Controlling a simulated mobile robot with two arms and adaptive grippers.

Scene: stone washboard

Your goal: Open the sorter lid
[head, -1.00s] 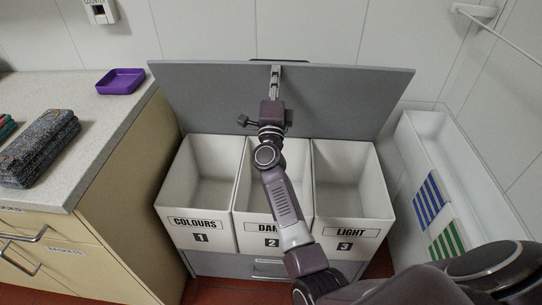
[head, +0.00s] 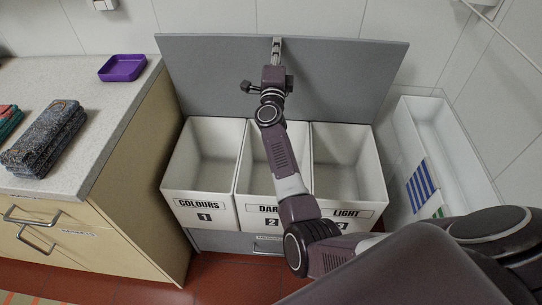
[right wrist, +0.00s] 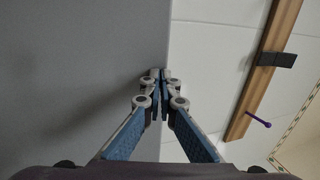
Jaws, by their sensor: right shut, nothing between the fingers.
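The sorter's grey lid (head: 345,85) stands raised, close to upright, behind three open white bins labelled COLOURS (head: 199,203), DARKS, partly covered by my arm, and LIGHT (head: 346,212). My right gripper (head: 277,48) is at the middle of the lid's upper edge, in front of its face. In the right wrist view the gripper (right wrist: 160,78) is shut with nothing between its fingertips, right by the edge of the grey lid (right wrist: 85,75). I cannot tell whether the fingers touch the lid. My left gripper is not in view.
A counter (head: 80,110) on the left holds a purple tray (head: 122,68) and folded dark cloth (head: 45,140). A white trough (head: 440,135) with striped cloths stands on the right. A tiled wall is behind. The bins look empty.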

